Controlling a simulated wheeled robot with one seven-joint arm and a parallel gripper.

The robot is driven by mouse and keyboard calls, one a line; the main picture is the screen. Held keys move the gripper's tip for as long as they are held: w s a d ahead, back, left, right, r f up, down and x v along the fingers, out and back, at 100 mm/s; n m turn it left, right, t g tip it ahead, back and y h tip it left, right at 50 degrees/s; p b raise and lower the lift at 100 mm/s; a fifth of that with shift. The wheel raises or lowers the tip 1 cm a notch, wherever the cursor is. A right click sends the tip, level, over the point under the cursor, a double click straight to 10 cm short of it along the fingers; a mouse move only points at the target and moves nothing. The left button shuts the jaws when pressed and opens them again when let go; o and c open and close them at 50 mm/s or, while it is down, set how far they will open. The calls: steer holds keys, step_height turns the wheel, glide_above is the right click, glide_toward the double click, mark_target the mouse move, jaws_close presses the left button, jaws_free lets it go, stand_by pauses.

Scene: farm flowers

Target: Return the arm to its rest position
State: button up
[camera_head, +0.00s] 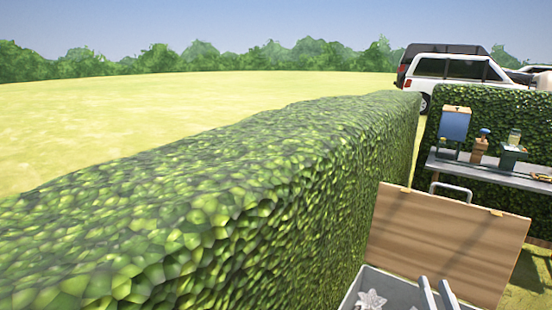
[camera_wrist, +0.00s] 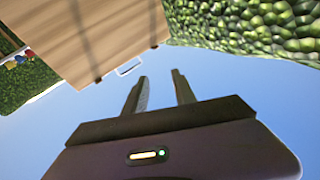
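My gripper (camera_head: 437,294) shows at the bottom right of the head view, its two grey fingers pointing up in front of the open chest. In the wrist view my gripper (camera_wrist: 160,92) has its two fingers spread apart, with only sky between them. It is open and empty. The rest of my arm is out of the head view.
A chest (camera_head: 399,287) with a raised wooden lid (camera_head: 445,240) stands close by; a pale flower-like thing (camera_head: 370,299) lies inside. A tall hedge (camera_head: 230,190) runs along the left. A table (camera_head: 490,172) with several items stands behind.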

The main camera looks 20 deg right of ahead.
steer(key=s+a+f+n+g+y, duration=0.1)
steer(key=s+a+f+n+y, duration=0.1)
steer(key=s+a, duration=0.6)
steer(key=s+a+f+n+y+b, duration=0.1)
steer(key=s+a+f+n+y, duration=0.2)
steer(key=s+a, duration=0.6)
steer(key=s+a+f+n+g+y, duration=0.1)
steer(key=s+a+y, duration=0.3)
steer(key=s+a, duration=0.5)
steer(key=s+f+n, duration=0.1)
steer(key=s, duration=0.3)
steer(key=shift+s+f+g+b, duration=0.2)
steer(key=shift+s+g+b, duration=0.1)
steer(key=shift+s, duration=0.1)
